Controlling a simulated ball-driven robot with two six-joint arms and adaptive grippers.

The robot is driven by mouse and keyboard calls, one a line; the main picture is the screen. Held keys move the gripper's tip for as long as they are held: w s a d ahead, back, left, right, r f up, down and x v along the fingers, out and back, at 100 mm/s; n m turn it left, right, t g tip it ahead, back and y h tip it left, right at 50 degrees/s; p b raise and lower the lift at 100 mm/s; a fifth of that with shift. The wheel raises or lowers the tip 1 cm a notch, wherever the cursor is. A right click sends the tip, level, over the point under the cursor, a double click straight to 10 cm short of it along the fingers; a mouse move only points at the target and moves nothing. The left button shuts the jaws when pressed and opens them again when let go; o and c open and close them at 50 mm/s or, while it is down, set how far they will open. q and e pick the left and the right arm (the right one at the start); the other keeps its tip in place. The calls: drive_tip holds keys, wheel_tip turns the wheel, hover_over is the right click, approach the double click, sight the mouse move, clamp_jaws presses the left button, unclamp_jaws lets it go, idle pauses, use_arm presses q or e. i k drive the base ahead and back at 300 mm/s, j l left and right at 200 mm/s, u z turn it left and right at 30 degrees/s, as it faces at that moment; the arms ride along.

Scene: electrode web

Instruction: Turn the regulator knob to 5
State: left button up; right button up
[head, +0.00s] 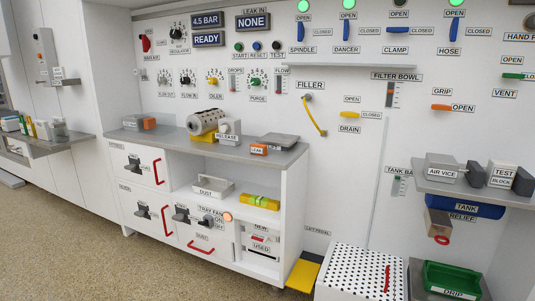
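The regulator knob (177,34) is a black knob on the upper left of the white wall panel. A ring of dark numerals surrounds it and a "REGULATOR" label sits below it. The numeral it points at is too small to read. The display (207,19) to its right reads "4.5 BAR", with a "READY" display (206,39) below. Neither of my grippers is in view.
A grey counter (175,137) with a spool (205,121) and small items juts out beneath. Speckled floor (60,230) is clear at the front left.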

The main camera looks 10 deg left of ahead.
sight(174, 33)
drive_tip(key=i+j, duration=0.2)
drive_tip(key=j, duration=0.2)
drive_tip(key=i+j, duration=0.25)
drive_tip(key=j, duration=0.15)
drive_tip(key=i+j, duration=0.2)
drive_tip(key=j, duration=0.2)
drive_tip(key=i+j, duration=0.25)
drive_tip(key=j, duration=0.15)
drive_tip(key=i+j, duration=0.2)
drive_tip(key=j, duration=0.2)
drive_tip(key=i+j, duration=0.25)
drive_tip(key=j, duration=0.15)
drive_tip(key=i+j, duration=0.2)
drive_tip(key=j, duration=0.2)
